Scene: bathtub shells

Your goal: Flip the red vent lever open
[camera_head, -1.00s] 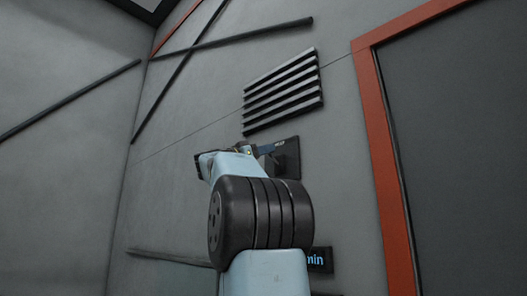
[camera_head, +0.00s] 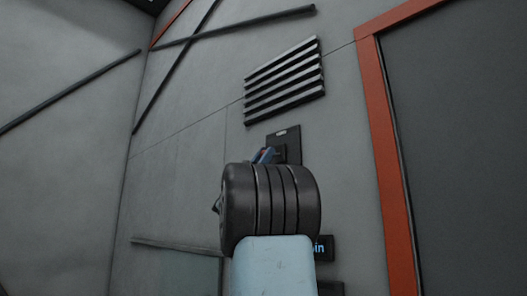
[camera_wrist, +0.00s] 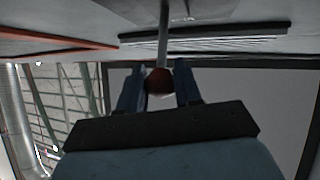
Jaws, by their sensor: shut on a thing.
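In the wrist view, the red lever's dark red knob (camera_wrist: 159,80) sits between the two blue fingers of my gripper (camera_wrist: 159,86), at the end of a grey shaft (camera_wrist: 163,35). The gripper is shut on the knob. In the head view, the lever's dark mounting plate (camera_head: 293,142) is on the grey wall below the slatted vent (camera_head: 284,82). My gripper (camera_head: 264,155) shows as a small blue part in front of the plate. My arm's black joint hides most of the gripper, and the lever itself is hard to make out there.
An orange-framed dark panel (camera_head: 460,150) stands to the right. Dark bars (camera_head: 235,31) cross the wall at upper left. A small sign with blue letters (camera_head: 324,248) is below the plate, partly hidden by my arm.

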